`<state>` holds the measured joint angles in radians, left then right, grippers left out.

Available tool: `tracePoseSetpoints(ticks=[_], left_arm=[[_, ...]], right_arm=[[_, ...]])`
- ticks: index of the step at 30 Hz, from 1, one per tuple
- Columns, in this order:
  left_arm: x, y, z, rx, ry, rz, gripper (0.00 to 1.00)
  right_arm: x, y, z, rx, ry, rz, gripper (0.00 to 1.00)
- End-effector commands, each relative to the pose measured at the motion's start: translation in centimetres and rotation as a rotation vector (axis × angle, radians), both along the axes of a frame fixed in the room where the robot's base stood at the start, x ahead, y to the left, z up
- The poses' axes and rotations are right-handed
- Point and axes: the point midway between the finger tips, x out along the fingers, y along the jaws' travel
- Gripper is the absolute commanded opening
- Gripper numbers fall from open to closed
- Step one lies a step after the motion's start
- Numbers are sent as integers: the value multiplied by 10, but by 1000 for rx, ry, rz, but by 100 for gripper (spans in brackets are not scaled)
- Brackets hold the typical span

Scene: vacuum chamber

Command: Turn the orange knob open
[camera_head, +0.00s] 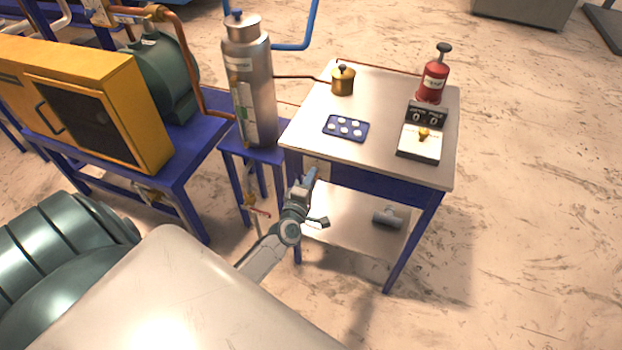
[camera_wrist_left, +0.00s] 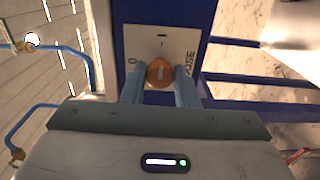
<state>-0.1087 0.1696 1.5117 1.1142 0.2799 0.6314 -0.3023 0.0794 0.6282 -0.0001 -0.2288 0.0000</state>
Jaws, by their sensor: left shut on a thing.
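The round orange knob (camera_wrist_left: 159,72) sits on a pale plate (camera_wrist_left: 161,42) on a blue post, seen in the wrist view. The plate has dark lettering, part of it reading "OSE", and a small mark above the knob. My left gripper (camera_wrist_left: 160,80) has one finger on each side of the knob and is shut on it. In the head view my left gripper (camera_head: 312,176) is at the table's near left corner, where the plate (camera_head: 319,164) shows only partly and the knob is hidden. My right gripper is not in view.
The table (camera_head: 372,97) bears a red bottle (camera_head: 433,80), a brass pot (camera_head: 343,80), a blue tray (camera_head: 346,128) and a control box (camera_head: 419,146). A steel cylinder (camera_head: 252,95) stands on a blue stand to the left. A grey cylinder (camera_head: 389,217) lies on the lower shelf.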

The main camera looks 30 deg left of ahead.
Motion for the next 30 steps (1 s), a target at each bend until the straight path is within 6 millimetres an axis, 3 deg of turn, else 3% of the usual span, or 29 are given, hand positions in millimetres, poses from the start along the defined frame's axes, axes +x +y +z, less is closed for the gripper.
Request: tracePoseSetpoints(ticks=[8, 9, 12, 23, 30], left_arm=[[0, 0, -1, 1, 2, -1, 4], [0, 0, -1, 1, 2, -1, 33], [0, 0, -1, 1, 2, 0, 48], [-7, -2, -1, 0, 1, 0, 48], [-47, -11, -3, -1, 3, 0, 48]], right_arm=[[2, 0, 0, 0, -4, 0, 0], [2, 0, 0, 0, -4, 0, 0], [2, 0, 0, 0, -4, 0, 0], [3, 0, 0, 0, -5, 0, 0], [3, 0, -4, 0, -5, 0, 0]])
